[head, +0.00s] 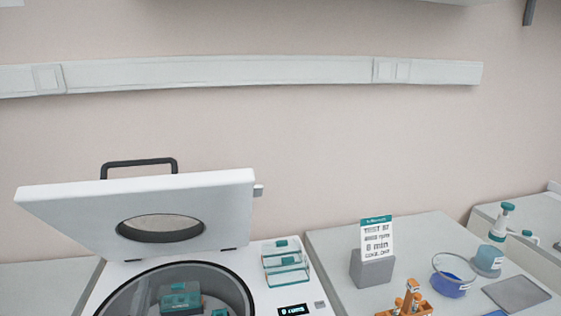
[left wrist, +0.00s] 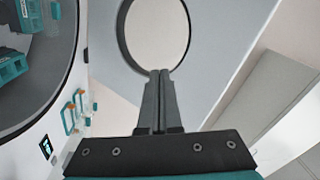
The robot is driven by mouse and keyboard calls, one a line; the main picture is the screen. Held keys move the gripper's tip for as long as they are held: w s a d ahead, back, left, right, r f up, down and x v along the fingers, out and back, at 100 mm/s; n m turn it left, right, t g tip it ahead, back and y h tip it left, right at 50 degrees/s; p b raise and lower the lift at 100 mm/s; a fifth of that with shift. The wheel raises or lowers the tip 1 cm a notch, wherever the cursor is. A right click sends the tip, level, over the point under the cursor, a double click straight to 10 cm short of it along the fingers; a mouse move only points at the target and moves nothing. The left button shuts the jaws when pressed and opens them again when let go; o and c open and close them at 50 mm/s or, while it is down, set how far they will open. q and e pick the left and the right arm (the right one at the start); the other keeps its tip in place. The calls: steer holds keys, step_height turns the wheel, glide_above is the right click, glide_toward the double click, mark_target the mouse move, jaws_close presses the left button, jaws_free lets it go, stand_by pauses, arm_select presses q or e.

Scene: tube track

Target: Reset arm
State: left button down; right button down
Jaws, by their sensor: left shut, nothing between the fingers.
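My left gripper (left wrist: 160,74) shows in the left wrist view, shut, with nothing between its fingers. Its fingertips lie in front of the lower edge of the oval window in the centrifuge lid (left wrist: 122,75). I cannot tell how far apart they are. In the head view I see no gripper or arm. There the white centrifuge (head: 258,299) stands at the lower left with its lid (head: 70,207) raised. A teal rotor bucket (head: 180,298) shows inside the bowl. My right gripper is in neither view.
A clear rack with teal parts (head: 285,263) sits on the centrifuge's right side, near a small display (head: 293,310).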

arm_select(q)
steer(key=s+d+f+n+g+h, duration=0.1)
steer(key=s+d+f+n+g, duration=0.3)
steer(key=s, duration=0.5)
steer(key=s+d+f+n+g+h, duration=0.2)
steer(key=s+d+f+g, duration=0.1)
steer(key=s+f+g, duration=0.4)
steer(key=s+d+f+n+g+h, duration=0.1)
steer(key=s+d+f+n+g, duration=0.2)
steer(key=s, duration=0.7)
step_height(320, 180, down, 28)
steer(key=s+d+g+b, duration=0.1)
steer(key=g+b, duration=0.1)
steer(key=b, duration=0.6)
steer(key=s+a+f+b, duration=0.1)
steer(key=s+f+b, duration=0.2)
steer(key=s+f, duration=0.5)
steer(key=s+a+f+g+b, duration=0.1)
steer(key=s+f+b, duration=0.3)
steer(key=s+f, duration=0.4)
step_height(320, 180, down, 7)
steer(key=shift+a+r+g, duration=0.2)
steer(key=shift+a+g, duration=0.05)
steer(key=shift+g, duration=0.05)
